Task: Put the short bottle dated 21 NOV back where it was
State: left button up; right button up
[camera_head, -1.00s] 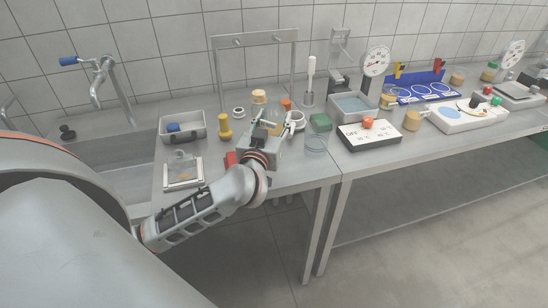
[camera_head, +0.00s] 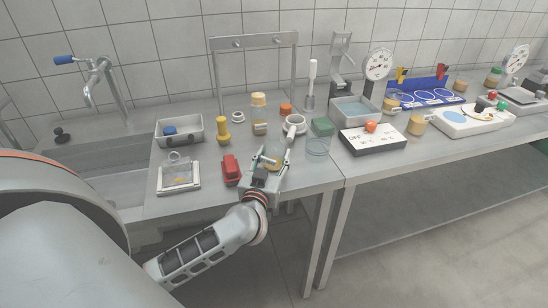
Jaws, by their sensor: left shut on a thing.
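My left gripper (camera_head: 274,158) reaches over the front of the left bench. It is shut on a short bottle (camera_head: 271,163) with amber contents, largely hidden by the fingers. No date can be read on it. Behind it stand a tall bottle with an orange-tan cap (camera_head: 258,101) and a small tan-and-clear jar (camera_head: 260,128). My right gripper is not in view.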

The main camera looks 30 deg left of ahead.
pick_arm(q)
jog(key=o, duration=1.2)
